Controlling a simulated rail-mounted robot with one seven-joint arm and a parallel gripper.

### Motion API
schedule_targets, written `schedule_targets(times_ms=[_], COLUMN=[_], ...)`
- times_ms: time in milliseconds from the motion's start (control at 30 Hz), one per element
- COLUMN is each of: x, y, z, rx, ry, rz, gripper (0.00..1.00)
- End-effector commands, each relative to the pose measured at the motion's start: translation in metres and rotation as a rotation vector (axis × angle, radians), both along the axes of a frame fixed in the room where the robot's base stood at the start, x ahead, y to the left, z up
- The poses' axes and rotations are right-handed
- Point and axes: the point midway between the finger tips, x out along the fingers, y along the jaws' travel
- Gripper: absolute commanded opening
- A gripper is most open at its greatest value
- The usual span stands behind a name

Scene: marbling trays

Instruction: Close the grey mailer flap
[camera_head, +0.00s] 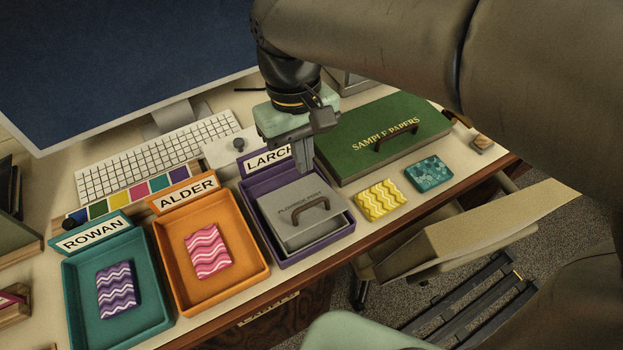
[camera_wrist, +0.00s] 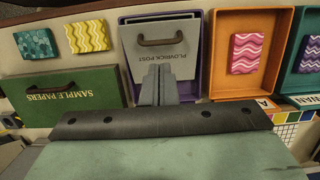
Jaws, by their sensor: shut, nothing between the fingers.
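The grey mailer (camera_head: 318,236) sits in the purple LARCH tray (camera_head: 283,262). Its grey flap (camera_head: 290,196), printed PLOVRICK POST with a brown handle, lies over its top. The flap also shows in the wrist view (camera_wrist: 176,55). It looks slightly tilted over the body, but I cannot tell how wide any gap is. My gripper (camera_head: 306,168) is shut and empty, fingers pointing down at the back edge of the mailer, by the LARCH label. In the wrist view my fingertips (camera_wrist: 158,72) overlap the flap's printed edge. I cannot tell whether they touch it.
The orange ALDER tray (camera_head: 256,262) holds a pink wavy packet; the teal ROWAN tray (camera_head: 160,305) holds a purple one. Right of the mailer are a green SAMPLE PAPERS case (camera_head: 348,150), a yellow packet (camera_head: 381,200) and a teal packet (camera_head: 429,174). A keyboard (camera_head: 155,155) lies behind.

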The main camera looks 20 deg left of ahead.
Motion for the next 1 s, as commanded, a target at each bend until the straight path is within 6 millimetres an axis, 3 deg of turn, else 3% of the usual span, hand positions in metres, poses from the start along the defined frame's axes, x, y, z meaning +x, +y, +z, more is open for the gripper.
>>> schedule_targets(times_ms=[200, 400, 600, 1000], x=[-0.005, -0.007, -0.008, -0.009], y=[-0.007, -0.01, -0.011, -0.012], z=[-0.047, -0.075, -0.086, -0.089], rx=[-0.004, -0.002, 0.0, 0.012], ry=[0.005, 0.003, 0.002, -0.009], rz=[0.001, 0.001, 0.001, 0.001], gripper=[0.0, 0.0, 0.0, 0.0])
